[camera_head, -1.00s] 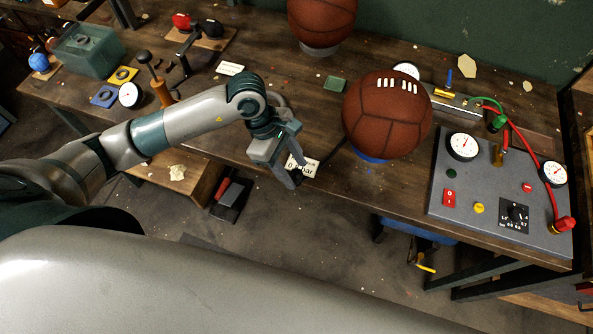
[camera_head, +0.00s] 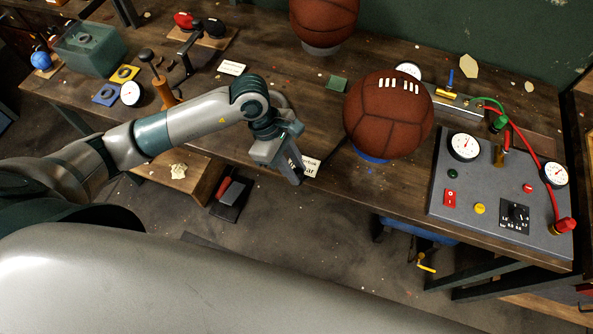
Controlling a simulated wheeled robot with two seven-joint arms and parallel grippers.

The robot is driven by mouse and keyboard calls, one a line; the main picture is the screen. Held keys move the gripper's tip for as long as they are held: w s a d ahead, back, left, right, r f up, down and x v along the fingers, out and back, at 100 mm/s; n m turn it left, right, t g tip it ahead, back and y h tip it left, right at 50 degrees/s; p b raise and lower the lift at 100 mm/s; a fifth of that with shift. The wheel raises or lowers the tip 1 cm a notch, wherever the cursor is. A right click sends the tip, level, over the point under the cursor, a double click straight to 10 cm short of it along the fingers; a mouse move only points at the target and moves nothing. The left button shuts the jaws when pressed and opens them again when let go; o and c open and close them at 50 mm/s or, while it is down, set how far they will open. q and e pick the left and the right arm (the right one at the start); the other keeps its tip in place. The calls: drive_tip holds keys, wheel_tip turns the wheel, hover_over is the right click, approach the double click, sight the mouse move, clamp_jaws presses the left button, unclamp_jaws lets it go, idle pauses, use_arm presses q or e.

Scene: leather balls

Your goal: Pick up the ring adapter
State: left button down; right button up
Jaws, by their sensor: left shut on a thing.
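My left gripper (camera_head: 285,165) reaches in from the left and is low at the front edge of the workbench (camera_head: 300,95). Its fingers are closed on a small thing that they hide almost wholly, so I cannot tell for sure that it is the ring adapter. A white label card (camera_head: 311,167) with black print lies right beside the fingertips, partly covered by them. Ring shapes show on a yellow plate (camera_head: 124,73) and a blue plate (camera_head: 108,95) at the left. My right gripper is not in view.
A brown ball (camera_head: 388,115) on a blue ring-like base (camera_head: 370,156) stands close right of the gripper. Another ball (camera_head: 324,22) stands behind. A grey gauge panel (camera_head: 470,185) fills the right. A green bin (camera_head: 90,50) stands far left. The bench middle is mostly clear.

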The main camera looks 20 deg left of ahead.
sight(295, 169)
use_arm(q)
drive_tip(key=shift+r+b, duration=0.65)
drive_tip(key=shift+r, duration=0.2)
wheel_tip(295, 169, up, 2)
drive_tip(key=shift+r+b, duration=0.15)
drive_tip(key=shift+b, duration=0.6)
drive_tip(key=d+r+b, duration=0.4)
drive_tip(key=d+r, duration=0.3)
drive_tip(key=d, duration=0.4)
drive_tip(key=shift+w+d, duration=0.25)
drive_tip(key=shift+d, duration=0.1)
drive_tip(key=shift+a, duration=0.1)
